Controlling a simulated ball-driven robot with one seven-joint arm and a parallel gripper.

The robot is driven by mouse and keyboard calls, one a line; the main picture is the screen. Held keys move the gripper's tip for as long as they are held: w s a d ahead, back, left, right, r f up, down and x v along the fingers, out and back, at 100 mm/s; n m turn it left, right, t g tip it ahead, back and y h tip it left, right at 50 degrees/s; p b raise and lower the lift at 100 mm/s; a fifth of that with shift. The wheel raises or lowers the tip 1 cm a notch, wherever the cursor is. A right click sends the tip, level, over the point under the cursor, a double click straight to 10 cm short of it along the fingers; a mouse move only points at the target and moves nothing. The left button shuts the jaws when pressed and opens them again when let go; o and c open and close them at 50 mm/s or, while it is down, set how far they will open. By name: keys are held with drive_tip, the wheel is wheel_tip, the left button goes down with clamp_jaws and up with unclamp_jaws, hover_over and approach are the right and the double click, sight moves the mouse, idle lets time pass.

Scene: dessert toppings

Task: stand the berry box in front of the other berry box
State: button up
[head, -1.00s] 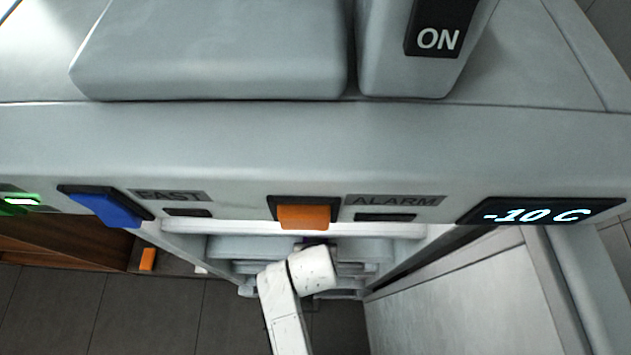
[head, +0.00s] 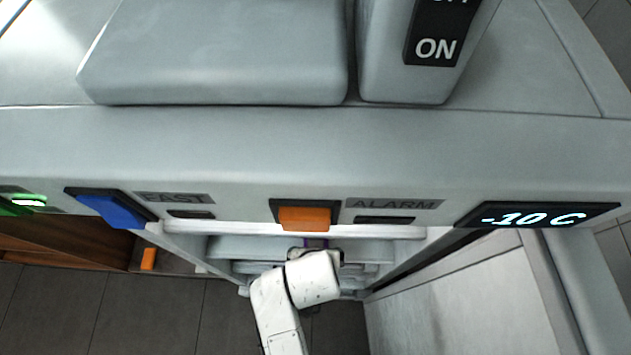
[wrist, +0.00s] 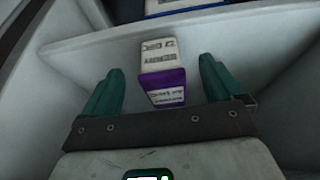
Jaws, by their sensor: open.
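A white and purple berry box (wrist: 162,88) stands in a pale compartment in the wrist view, with printed text on both its white and purple parts. My gripper (wrist: 161,72) is open, its teal fingers on either side of the box, with a gap visible on each side. I cannot tell how deep the box sits between them. I cannot make out a second berry box for certain.
A freezer's top edge and orange button (head: 304,217) lie above my arm in the head view. Its open door (head: 470,300) is on the right. Pale compartment walls close in around my gripper. A blue and white package (wrist: 185,4) lies beyond the compartment's far wall.

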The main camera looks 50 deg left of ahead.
drive_tip(key=v, duration=0.6)
drive_tip(key=shift+r, duration=0.25)
drive_tip(key=shift+d, duration=0.15)
